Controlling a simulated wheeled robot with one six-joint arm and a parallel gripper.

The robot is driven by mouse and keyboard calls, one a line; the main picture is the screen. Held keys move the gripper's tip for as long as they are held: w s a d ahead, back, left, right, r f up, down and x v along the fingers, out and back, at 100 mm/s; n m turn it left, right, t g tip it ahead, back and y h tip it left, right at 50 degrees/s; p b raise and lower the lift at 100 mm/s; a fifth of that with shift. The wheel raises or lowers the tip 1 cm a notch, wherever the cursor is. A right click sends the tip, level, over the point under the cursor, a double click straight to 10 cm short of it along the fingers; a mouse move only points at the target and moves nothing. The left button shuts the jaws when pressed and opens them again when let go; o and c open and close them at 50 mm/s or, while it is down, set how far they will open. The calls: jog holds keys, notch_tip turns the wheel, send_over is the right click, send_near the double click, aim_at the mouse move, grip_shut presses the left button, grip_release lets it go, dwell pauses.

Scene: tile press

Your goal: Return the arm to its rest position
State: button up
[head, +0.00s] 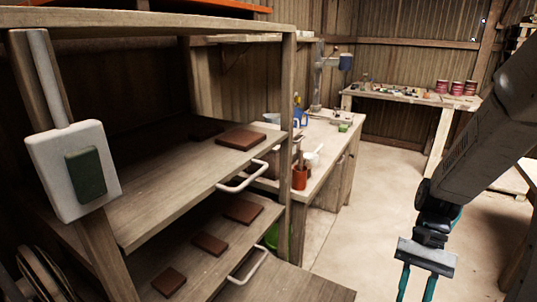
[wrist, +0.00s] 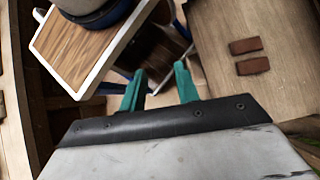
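My gripper (head: 416,290) hangs at the lower right of the head view, over the floor, its teal fingers pointing down. The fingers are apart, with nothing seen between them. In the wrist view, the two teal fingers (wrist: 160,88) are also spread and empty. The gripper is clear of the shelf and the workbench, to the right of both. My arm comes down from the upper right edge of the head view.
A wooden shelf rack (head: 170,195) with several brown tiles (head: 241,138) and white handles (head: 242,177) fills the left. A workbench (head: 335,150) stands behind it. Two reddish tiles (wrist: 252,66) lie on wood in the wrist view. The floor (head: 385,190) at centre right is open.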

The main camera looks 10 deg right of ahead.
jog(key=s+a+r+n+t+h, duration=0.2)
jog(key=s+a+r+n+t, duration=0.1)
jog(key=r, duration=0.5)
jog(key=s+a+r+n+t+h, duration=0.3)
jog(key=s+a+r+n+t, duration=0.1)
jog(key=r, duration=0.5)
jog(key=shift+r+n+t, duration=0.25)
jog(key=shift+n+t, duration=0.15)
jog(key=shift+n, duration=0.4)
jog(key=shift+a, duration=0.1)
